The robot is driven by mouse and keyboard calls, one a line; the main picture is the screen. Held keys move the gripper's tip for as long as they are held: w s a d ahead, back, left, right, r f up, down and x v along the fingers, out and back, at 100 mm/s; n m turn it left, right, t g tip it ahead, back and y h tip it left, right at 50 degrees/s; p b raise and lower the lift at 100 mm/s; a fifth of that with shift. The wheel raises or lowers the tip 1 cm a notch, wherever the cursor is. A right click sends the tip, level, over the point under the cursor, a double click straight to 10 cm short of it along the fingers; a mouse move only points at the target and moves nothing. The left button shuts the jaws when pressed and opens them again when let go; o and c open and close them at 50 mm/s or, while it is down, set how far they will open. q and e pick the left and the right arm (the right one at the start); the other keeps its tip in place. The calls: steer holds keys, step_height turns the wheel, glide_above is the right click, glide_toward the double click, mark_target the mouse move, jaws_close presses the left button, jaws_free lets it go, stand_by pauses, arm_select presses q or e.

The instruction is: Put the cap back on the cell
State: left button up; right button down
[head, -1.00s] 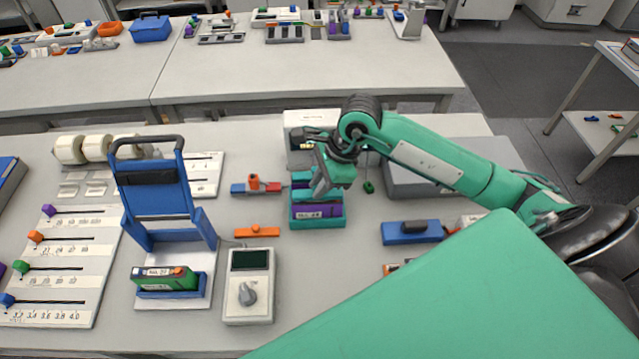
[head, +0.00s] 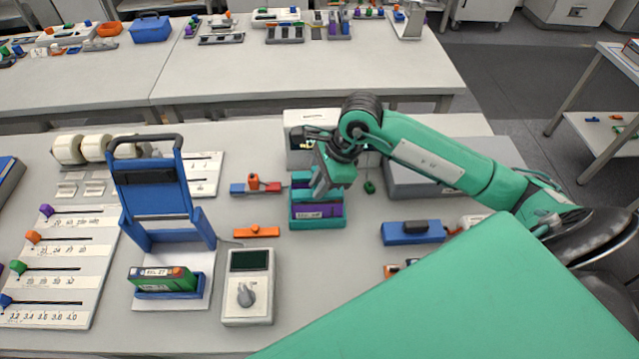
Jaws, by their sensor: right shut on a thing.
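My right gripper (head: 318,190) points down at the teal holder (head: 318,222) in the middle of the near table. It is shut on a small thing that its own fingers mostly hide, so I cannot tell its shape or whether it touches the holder. A purple cell with a label (head: 319,211) sits in this holder, its top partly hidden by the gripper. An orange bar with a small knob (head: 257,231) lies left of the teal holder. My left gripper is not in view.
A blue upright press frame (head: 155,190) stands over the cradle. A meter with a dial (head: 247,296) is beside it. A red and blue block (head: 253,188), a grey-white box (head: 300,155) and a blue box (head: 412,232) surround the holder. Sliders line the left side.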

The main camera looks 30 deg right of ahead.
steer(key=shift+f+b, duration=0.4)
steer(key=shift+b, duration=0.3)
stand_by(0.6)
steer(key=c, duration=0.8)
jaws_free()
steer(key=shift+r+p, duration=1.4)
steer(key=shift+r, duration=2.1)
jaws_close()
